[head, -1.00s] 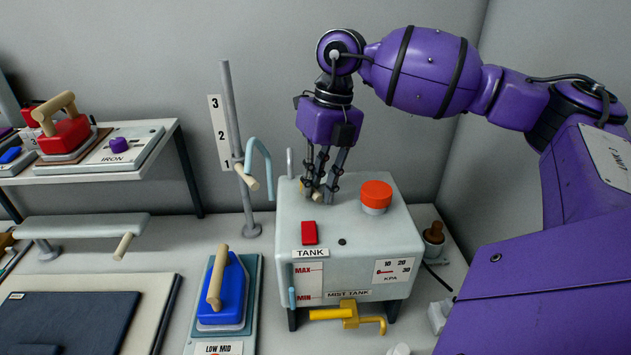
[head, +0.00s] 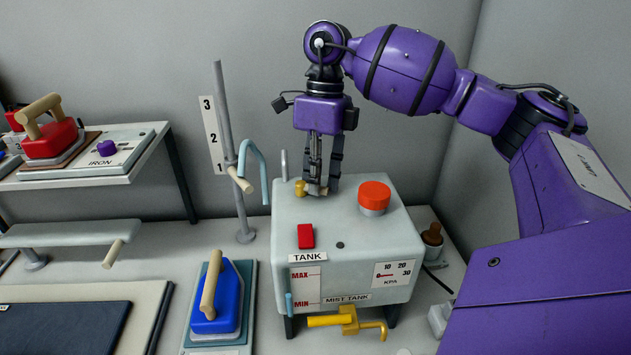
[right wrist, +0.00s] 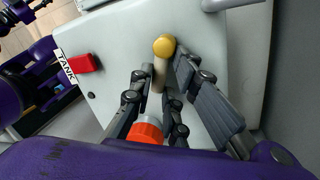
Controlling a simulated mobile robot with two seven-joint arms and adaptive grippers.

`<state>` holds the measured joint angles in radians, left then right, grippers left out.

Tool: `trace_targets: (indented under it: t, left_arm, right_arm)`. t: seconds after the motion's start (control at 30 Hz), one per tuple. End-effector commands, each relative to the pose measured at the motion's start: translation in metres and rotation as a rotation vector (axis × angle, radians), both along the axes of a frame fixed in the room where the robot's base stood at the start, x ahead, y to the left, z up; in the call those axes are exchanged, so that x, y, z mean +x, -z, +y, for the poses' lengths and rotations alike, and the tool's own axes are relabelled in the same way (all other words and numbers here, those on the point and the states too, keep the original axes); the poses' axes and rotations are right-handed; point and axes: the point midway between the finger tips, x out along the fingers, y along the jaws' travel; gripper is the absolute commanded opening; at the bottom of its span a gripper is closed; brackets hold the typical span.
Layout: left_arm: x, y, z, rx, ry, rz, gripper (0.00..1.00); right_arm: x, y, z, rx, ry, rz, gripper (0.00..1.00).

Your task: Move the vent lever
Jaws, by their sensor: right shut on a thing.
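The vent lever is a short pale wooden handle (head: 317,190) with a brass knob (head: 300,187) at its left end, on top of the grey mist tank (head: 290,228), towards the back left. My right gripper (head: 322,187) points down and is shut on the handle. In the right wrist view, the brass knob (right wrist: 164,46) sticks out past the fingertips and the pale handle (right wrist: 160,72) runs between the fingers. The fingers hide part of the handle.
A red-orange round knob (head: 374,196) stands on the tank top, right of the gripper. A red switch (head: 306,236) sits nearer the front edge. A grey pipe loop (head: 284,164) rises behind the lever. A blue iron (head: 222,298) stands to the left.

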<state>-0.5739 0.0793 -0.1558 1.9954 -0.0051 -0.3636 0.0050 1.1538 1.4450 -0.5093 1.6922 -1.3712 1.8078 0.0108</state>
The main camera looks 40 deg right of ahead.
Motion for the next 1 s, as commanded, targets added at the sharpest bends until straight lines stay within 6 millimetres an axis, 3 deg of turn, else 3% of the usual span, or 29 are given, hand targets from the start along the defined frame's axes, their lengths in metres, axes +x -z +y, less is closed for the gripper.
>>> trace_targets:
  t: [0.5,1.0]
  left_arm:
    - [-0.001,0.008,-0.001,0.000,0.003,0.009,0.32]
    - [-0.002,0.010,-0.001,0.001,0.003,0.011,0.32]
  right_arm:
    - [0.009,0.000,-0.005,0.007,-0.389,0.000,0.00]
    - [0.011,0.000,-0.007,0.007,-0.489,0.000,0.00]
